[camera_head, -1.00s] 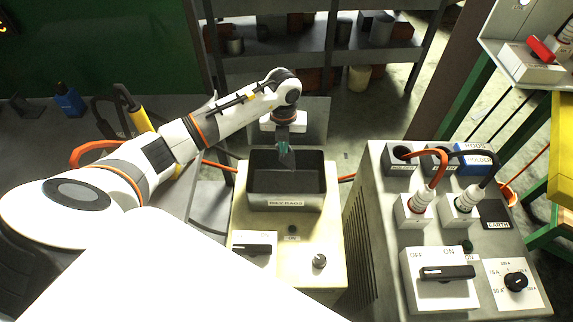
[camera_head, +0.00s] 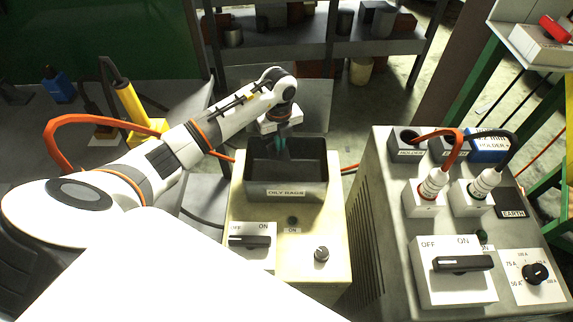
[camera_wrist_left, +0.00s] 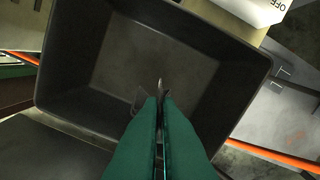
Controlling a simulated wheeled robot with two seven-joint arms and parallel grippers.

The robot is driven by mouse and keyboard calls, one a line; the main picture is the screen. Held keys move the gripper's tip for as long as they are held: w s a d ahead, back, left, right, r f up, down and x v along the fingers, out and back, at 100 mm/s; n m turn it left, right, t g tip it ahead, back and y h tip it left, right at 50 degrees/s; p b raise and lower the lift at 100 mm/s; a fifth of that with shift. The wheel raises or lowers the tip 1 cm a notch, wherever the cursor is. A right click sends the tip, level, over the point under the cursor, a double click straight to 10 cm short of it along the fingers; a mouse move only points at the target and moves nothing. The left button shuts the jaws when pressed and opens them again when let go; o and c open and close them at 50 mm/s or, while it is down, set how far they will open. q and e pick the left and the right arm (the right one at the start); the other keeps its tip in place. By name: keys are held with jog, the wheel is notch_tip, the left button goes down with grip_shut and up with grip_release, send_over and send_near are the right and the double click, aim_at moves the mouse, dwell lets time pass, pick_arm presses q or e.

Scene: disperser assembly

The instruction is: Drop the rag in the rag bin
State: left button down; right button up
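My left gripper (camera_head: 281,150) points down over the bin opening. Its two teal fingers (camera_wrist_left: 160,100) are close together with only a narrow slit between them. A small greyish scrap (camera_wrist_left: 160,84) shows at the fingertips; it looks like the rag, mostly hidden by the fingers. My right gripper is not in view.
The cream cabinet has a switch (camera_head: 250,241) and a knob (camera_head: 321,254). A grey machine (camera_head: 385,200) with plugs, cables and dials stands to the right. A yellow torch-like tool (camera_head: 135,108) stands at the left. Shelves (camera_head: 320,48) stand behind the bin.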

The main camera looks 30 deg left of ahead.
pick_arm(q)
jog(key=shift+f, duration=0.3)
jog(key=c, duration=1)
grip_release()
jog(key=shift+o, duration=0.5)
jog(key=o, duration=0.6)
jog(key=shift+r, duration=0.1)
notch_tip(320, 180, up, 5)
jog(key=p, duration=0.4)
jog(key=shift+r+p, duration=0.15)
jog(key=shift+p, duration=0.15)
